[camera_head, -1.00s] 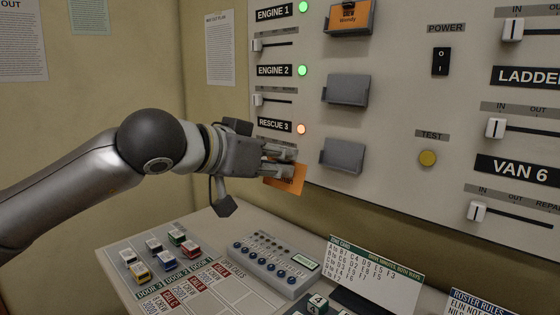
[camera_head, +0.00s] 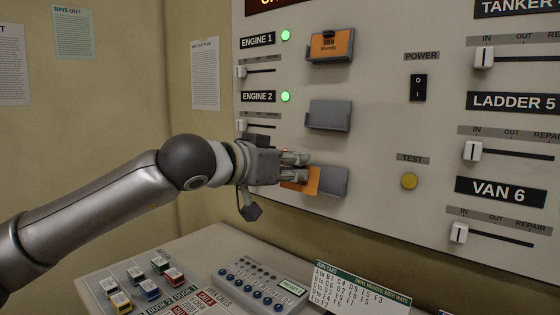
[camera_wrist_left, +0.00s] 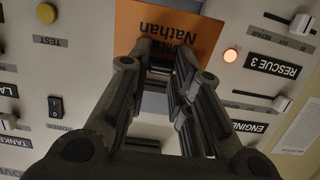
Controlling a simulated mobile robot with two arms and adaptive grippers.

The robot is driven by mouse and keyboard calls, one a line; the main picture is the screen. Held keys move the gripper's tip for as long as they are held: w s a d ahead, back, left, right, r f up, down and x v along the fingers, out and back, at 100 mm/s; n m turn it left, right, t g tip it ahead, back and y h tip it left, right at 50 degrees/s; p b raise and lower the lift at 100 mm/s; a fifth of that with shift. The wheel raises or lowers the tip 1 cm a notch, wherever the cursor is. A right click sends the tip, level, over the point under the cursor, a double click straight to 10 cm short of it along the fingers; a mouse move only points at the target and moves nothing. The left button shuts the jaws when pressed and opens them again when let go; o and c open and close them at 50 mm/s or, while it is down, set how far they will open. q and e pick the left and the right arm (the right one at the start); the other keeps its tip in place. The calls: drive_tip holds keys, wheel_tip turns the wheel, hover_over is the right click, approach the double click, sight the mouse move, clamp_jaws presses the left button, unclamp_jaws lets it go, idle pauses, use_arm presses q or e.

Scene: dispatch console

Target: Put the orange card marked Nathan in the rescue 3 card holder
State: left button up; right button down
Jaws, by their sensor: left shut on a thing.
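My left gripper (camera_head: 297,168) is shut on the orange card (camera_head: 311,182). The left wrist view shows the card (camera_wrist_left: 168,30) upside down, with the name Nathan readable on it, between the fingertips (camera_wrist_left: 158,68). In the head view the card is just in front of the left part of the grey rescue 3 card holder (camera_head: 333,182); I cannot tell whether it is inside. My right gripper is not in view.
Above are the empty engine 2 holder (camera_head: 328,114) and the engine 1 holder with an orange Wendy card (camera_head: 330,44). A yellow test button (camera_head: 409,181) is to the right.

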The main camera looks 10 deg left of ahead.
sight(327, 167)
use_arm(q)
drive_tip(key=p+x, duration=0.3)
drive_tip(key=x, duration=0.6)
drive_tip(key=shift+w+d+f, duration=0.25)
drive_tip(key=shift+w+d, duration=0.1)
drive_tip(key=shift+w, duration=0.15)
drive_tip(key=o, duration=0.8)
drive_tip(key=v, duration=1.2)
drive_tip(key=shift+s, duration=0.1)
